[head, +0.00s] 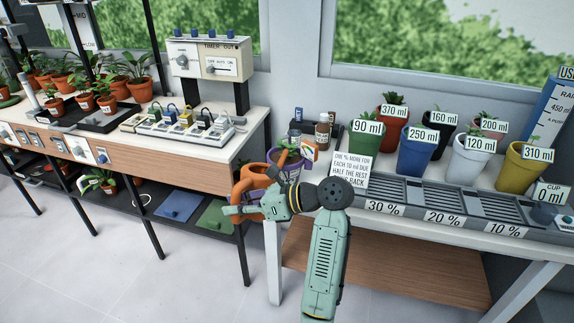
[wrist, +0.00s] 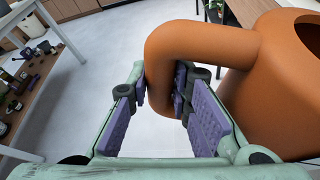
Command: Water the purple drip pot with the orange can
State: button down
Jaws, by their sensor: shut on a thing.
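My gripper (head: 243,208) is shut on the handle of the orange can (head: 255,172). In the wrist view, the gripper's purple pads (wrist: 158,92) press on both sides of the curved handle, and the can's round body (wrist: 262,105) with its dark opening is at the right. The can is held in front of the gap between the two benches; its spout cannot be made out. The purple drip pot (head: 275,155), with a green plant, shows just behind the can. The can and my arm hide its lower part, and I cannot tell whether they touch.
The right bench holds pots labelled in ml, including a green pot (head: 365,147) and a blue pot (head: 417,152). A sign (head: 351,172) stands by the grated trays (head: 440,197) marked 30, 20 and 10 %. The left bench has a timer box (head: 211,58) and small potted palms.

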aim_at(237, 192)
jog(key=shift+r, duration=0.2)
notch_tip(237, 192, up, 2)
jog(key=p, duration=0.3)
jog(key=shift+r, duration=0.95)
